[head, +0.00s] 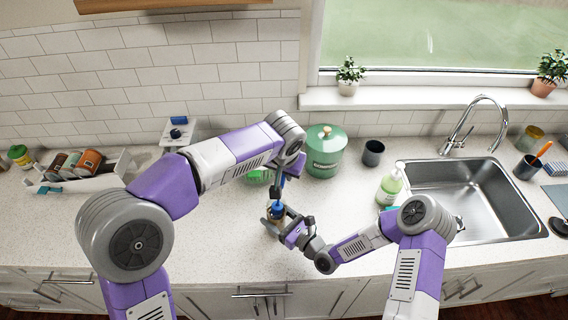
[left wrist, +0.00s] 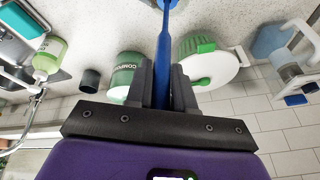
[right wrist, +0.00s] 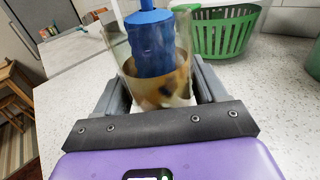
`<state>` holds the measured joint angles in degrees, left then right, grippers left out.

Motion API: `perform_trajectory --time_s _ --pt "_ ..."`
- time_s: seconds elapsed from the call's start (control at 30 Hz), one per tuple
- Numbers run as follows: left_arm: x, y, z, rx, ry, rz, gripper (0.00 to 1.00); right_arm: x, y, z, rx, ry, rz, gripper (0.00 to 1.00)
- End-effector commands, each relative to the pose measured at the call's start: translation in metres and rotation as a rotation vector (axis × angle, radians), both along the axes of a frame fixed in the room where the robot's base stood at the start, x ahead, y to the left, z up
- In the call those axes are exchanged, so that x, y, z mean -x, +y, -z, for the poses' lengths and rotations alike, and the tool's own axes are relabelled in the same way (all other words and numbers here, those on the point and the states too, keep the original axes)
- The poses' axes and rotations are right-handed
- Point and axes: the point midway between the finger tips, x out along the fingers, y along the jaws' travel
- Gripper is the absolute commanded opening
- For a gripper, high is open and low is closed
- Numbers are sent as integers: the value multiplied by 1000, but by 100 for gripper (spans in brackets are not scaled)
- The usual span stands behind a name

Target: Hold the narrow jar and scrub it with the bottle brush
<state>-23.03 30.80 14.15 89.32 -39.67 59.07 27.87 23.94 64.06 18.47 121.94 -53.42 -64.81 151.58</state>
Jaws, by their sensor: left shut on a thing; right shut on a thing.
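My left gripper (head: 284,174) is shut on the blue handle of the bottle brush (left wrist: 163,42), which points down. My right gripper (head: 282,230) is shut on the narrow jar (right wrist: 160,98), a clear glass with a brownish band and dark smudges in its lower part. In the right wrist view the blue brush head (right wrist: 152,45) is inside the jar, its top standing above the brown band. The jar is upright or nearly so, held low over the counter; whether it touches the counter is hidden. In the head view the grippers partly cover the jar.
A green compost bin (head: 325,153) and a dark cup (head: 373,152) stand behind. A green basket (right wrist: 226,32) is close by. A soap bottle (head: 390,188) stands beside the sink (head: 470,225). A caddy of jars (head: 75,185) is at the left. The front counter is clear.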

Motion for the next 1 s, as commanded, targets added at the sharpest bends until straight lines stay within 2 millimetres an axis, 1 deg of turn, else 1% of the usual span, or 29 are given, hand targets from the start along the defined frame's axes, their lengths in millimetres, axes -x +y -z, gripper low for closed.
perform_trajectory --time_s 0.1,0.53,0.77,1.0 --pt "0 0 11 -2 1 0 0 0 0 0 1 -1 0 34" --pt "0 0 49 -1 3 0 0 0 0 0 1 -1 0 34" --pt "0 0 59 -2 0 0 0 0 0 0 1 -1 1 34" --pt "0 0 61 0 0 0 0 0 0 0 1 -1 0 34"
